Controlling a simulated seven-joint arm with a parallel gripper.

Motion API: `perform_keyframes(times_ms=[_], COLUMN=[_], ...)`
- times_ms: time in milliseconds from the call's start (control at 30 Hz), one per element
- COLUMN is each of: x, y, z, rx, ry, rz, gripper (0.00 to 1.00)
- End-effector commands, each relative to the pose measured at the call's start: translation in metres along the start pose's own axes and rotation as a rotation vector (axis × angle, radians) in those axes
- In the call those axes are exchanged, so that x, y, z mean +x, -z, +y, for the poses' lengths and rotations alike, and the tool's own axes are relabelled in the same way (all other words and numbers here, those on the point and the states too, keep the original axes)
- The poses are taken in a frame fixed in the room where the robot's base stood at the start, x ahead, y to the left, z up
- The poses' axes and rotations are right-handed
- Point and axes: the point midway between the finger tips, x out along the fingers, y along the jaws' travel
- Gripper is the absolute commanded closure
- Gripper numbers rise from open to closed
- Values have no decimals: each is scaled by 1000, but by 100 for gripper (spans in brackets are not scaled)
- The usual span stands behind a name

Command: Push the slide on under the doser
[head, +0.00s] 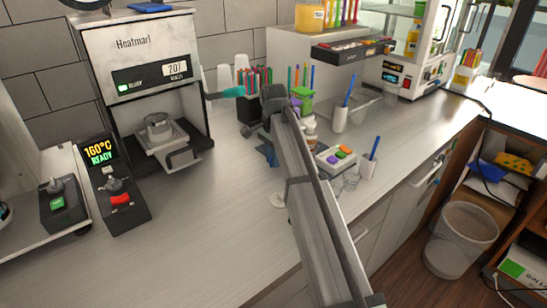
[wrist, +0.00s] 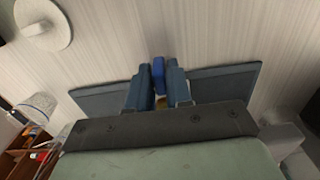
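The slide sticks partly out of the bay. I cannot tell which part is the doser. My gripper (head: 269,156) is to the right of the slide, apart from it, over the counter. In the wrist view its two blue-grey fingers (wrist: 158,82) are close together. A narrow bright blue piece (wrist: 158,73) shows between them; I cannot tell whether it is held.
The sealer (head: 140,50) has a teal-ended lever (head: 228,93) on its right side. A controller (head: 113,195) reading 160°C stands at the front left. Pens, cups and a small tray (head: 340,158) stand at the right. The counter (head: 215,215) between is mostly clear.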

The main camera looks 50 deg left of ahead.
Motion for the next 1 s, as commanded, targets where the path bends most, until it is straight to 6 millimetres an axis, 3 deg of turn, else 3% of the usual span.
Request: perform_keyframes(times_ms=[200,633,1000], x=[0,0,-1], y=[0,0,1], z=[0,-1,-49], rx=[0,0,-2], ry=[0,0,0], rz=[0,0,0], gripper=[100,100,100])
